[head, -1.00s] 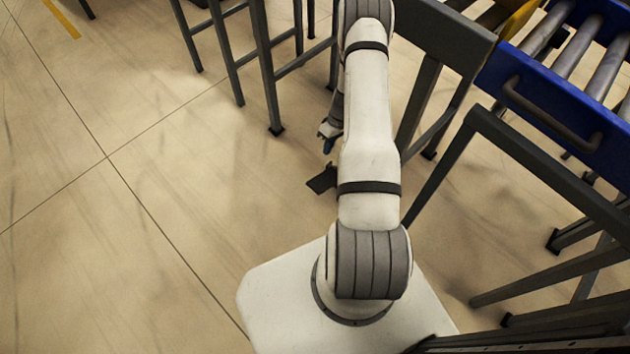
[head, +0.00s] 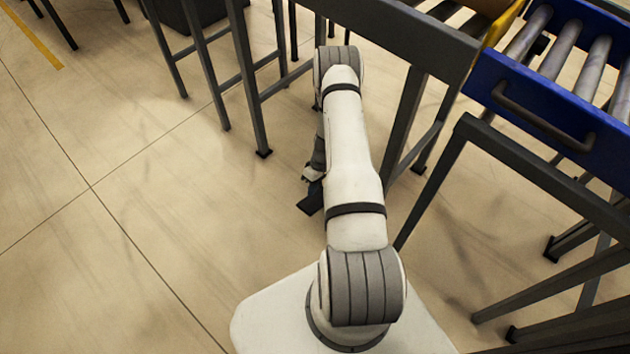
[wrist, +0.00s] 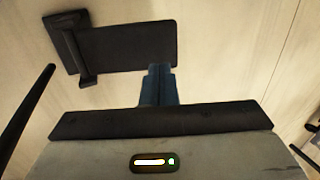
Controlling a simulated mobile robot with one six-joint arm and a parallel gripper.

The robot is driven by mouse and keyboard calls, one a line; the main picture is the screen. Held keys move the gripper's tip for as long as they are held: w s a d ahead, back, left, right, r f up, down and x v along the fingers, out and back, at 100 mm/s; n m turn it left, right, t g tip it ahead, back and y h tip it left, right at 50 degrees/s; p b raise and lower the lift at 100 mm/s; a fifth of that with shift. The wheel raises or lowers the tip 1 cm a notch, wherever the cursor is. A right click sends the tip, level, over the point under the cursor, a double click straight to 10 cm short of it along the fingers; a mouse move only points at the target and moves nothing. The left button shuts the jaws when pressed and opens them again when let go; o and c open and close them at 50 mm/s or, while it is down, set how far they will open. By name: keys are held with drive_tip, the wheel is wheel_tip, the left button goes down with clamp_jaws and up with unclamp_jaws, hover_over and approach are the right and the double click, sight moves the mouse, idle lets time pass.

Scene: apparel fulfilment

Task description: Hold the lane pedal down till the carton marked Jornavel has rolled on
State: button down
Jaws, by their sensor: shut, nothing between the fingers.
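The lane pedal (wrist: 125,48) is a flat black plate with a raised bracket at its left end, on the floor in the wrist view. In the head view the pedal (head: 308,203) shows as a dark patch left of my arm. My gripper (wrist: 160,72) is shut and empty, its blue fingers pointing down. The fingertips overlap the pedal's near edge, right of its middle, in the wrist view. I cannot tell whether they touch it or whether it is pressed. In the head view my gripper (head: 313,178) is just above the pedal. No carton marked Jornavel can be made out.
A blue-sided roller conveyor (head: 545,98) with a grey handle stands at the upper right, beside a yellow part (head: 503,22).

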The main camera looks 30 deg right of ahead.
sight(308, 206)
drive_tip(key=b+x, duration=0.1)
drive_tip(key=x, duration=0.5)
drive_tip(key=shift+b, duration=0.3)
